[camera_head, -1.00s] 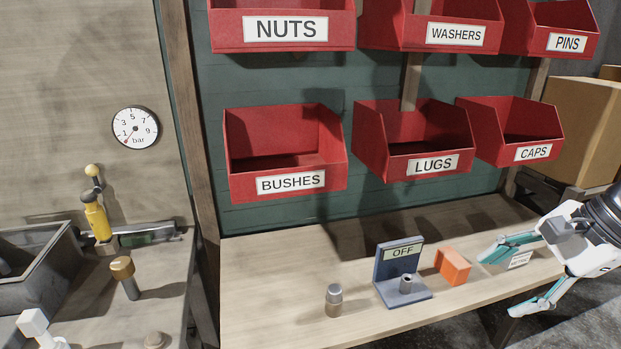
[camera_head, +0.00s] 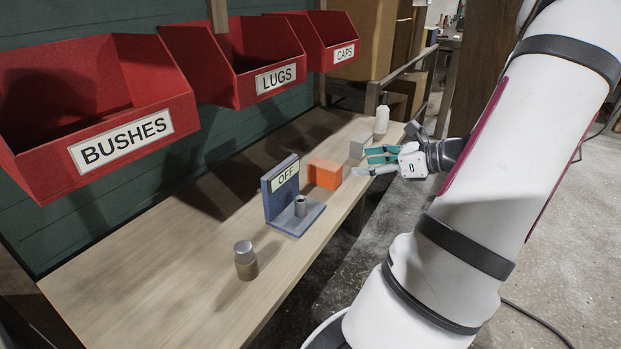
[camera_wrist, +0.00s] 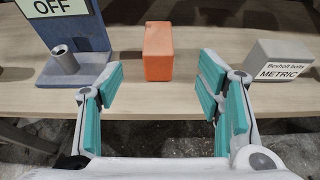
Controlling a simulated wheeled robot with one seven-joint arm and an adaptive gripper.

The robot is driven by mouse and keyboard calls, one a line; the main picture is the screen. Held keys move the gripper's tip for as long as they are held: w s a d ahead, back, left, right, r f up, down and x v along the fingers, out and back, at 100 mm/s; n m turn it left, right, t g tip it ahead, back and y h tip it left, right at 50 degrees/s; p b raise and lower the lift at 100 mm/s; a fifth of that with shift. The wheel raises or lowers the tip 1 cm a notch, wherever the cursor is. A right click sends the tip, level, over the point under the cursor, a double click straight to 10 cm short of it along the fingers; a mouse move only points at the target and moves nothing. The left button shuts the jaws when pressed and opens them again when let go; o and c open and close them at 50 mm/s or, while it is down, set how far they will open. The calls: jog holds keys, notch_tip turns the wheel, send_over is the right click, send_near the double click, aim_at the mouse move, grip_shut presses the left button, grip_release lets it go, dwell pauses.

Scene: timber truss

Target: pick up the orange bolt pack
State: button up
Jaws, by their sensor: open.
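The orange bolt pack (camera_head: 324,173) is a small orange block standing on the wooden bench, right of the blue OFF stand. In the wrist view the orange pack (camera_wrist: 158,52) is upright, ahead of my fingers and between their lines. My gripper (camera_head: 368,161) is open and empty, to the right of the pack in the head view. In the wrist view its teal-padded fingers (camera_wrist: 160,92) are spread wide, with a gap between them and the pack.
The blue OFF stand (camera_head: 293,205) with a metal socket is left of the pack. A grey box marked METRIC (camera_wrist: 280,64) is to the right. A metal cylinder (camera_head: 246,261) stands nearer on the bench. Red bins (camera_head: 255,60) hang above. A white bottle (camera_head: 381,119) stands farther along.

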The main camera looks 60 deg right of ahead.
aim_at(325, 169)
jog(key=b+x, duration=0.2)
jog(key=x, duration=0.5)
jog(key=shift+w+a+f, duration=0.1)
jog(key=shift+w+f, duration=0.15)
jog(key=shift+b+x, duration=1.25)
jog(key=shift+x, duration=1.4)
jog(key=shift+s+f, duration=0.1)
jog(key=shift+c, duration=0.2)
grip_shut()
